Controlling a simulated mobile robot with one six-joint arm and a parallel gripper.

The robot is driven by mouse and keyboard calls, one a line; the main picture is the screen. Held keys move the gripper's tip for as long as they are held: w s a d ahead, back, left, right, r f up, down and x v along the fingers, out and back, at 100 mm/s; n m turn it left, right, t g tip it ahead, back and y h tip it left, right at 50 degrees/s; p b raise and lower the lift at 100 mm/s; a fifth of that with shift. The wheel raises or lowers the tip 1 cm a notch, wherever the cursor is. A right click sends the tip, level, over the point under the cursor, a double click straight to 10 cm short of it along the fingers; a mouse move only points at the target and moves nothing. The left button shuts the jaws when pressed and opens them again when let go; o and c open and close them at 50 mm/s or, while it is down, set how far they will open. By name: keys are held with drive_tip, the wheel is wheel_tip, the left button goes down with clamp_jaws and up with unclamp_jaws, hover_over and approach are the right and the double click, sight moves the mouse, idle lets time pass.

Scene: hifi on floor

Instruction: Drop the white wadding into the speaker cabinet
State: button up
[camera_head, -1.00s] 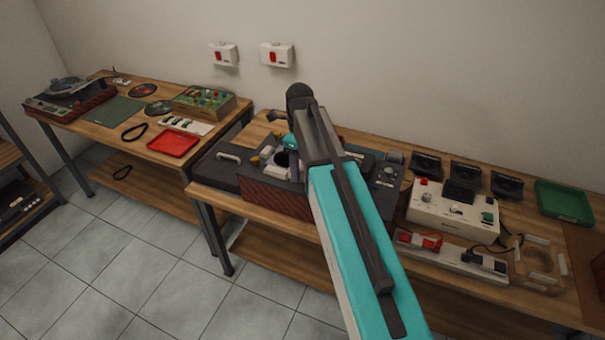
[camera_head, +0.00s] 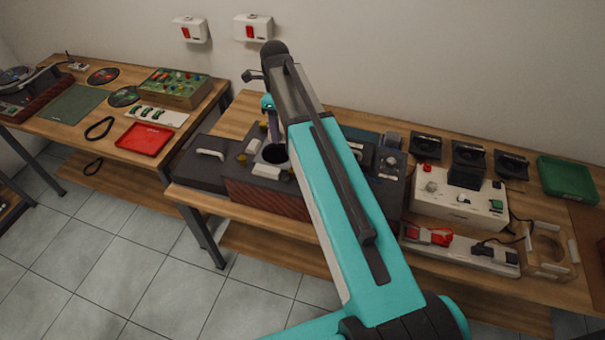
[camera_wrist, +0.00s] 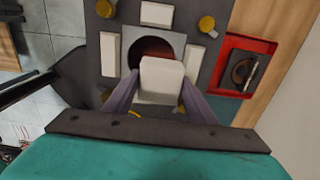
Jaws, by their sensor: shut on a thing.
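The speaker cabinet (camera_head: 262,196) lies on the right bench with its dark face up and a reddish-brown side. A round opening shows in that face; in the wrist view the cabinet face (camera_wrist: 124,24) has white blocks and yellow knobs around the hole (camera_wrist: 150,47). My gripper (camera_wrist: 160,88) is shut on the white wadding (camera_wrist: 161,79), a pale rounded block. The wadding overlaps the lower part of the hole in the wrist view. In the head view my gripper (camera_head: 275,140) is over the opening, and my arm hides part of the cabinet.
A dark case with a handle (camera_head: 205,160) stands left of the cabinet. To the right are a white control box (camera_head: 458,210), several black units and a green tray (camera_head: 567,180). A red tray (camera_head: 145,139) lies on the left bench. A red-rimmed part (camera_wrist: 268,45) is right of the cabinet.

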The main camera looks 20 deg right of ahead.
drive_tip(key=shift+a, duration=0.15)
drive_tip(key=shift+f, duration=0.2)
drive_tip(key=shift+f+b, duration=1.9)
drive_tip(key=shift+f, duration=0.9)
drive_tip(key=o, duration=1.1)
drive_tip(key=shift+w+r, duration=0.1)
drive_tip(key=shift+r, duration=0.15)
